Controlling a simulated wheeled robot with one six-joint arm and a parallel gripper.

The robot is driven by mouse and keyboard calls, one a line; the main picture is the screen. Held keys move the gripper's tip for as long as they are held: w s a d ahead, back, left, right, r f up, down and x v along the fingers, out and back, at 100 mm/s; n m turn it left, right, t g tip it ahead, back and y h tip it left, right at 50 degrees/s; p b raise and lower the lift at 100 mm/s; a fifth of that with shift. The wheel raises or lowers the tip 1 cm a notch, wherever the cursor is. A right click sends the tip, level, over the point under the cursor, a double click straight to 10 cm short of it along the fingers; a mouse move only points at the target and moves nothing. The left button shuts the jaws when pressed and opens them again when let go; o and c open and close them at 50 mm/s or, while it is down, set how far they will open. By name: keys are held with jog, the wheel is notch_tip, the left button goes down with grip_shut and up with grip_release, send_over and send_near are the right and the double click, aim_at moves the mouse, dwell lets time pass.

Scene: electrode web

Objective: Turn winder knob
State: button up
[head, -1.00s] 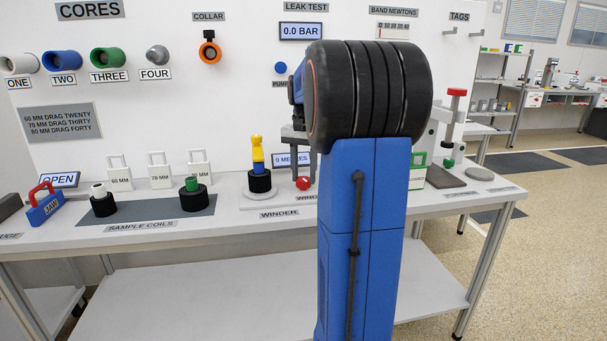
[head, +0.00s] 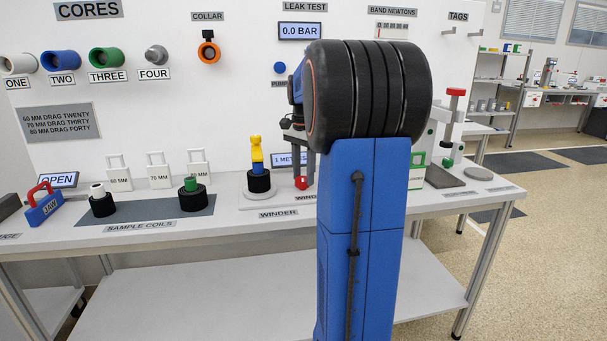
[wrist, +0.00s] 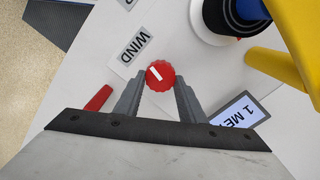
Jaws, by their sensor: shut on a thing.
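The red winder knob (wrist: 160,76) has a white pointer line across its face, slanted in the wrist view. My gripper (wrist: 160,84) is shut on it, with one grey finger on each side. In the head view the knob (head: 302,183) shows at the bench front, left of my arm, which hides much of the gripper. The winder (head: 259,182) holds a black coil with a blue and yellow part on top. The winder display (head: 287,160) starts with "1 MET"; the rest is hidden. It also shows in the wrist view (wrist: 240,112). The WIND label (wrist: 132,52) lies beside the knob.
The yellow part (wrist: 285,65) stands close at the right of the wrist view. A red piece (wrist: 98,99) lies left of the fingers. Sample coils on a grey mat (head: 140,213) stand to the left. A red-topped stand (head: 454,120) is at the right.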

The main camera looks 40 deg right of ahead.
aim_at(304, 178)
jog(key=o, duration=1)
jog(key=shift+o, duration=0.2)
jog(key=shift+r, duration=0.15)
notch_tip(304, 178, up, 17)
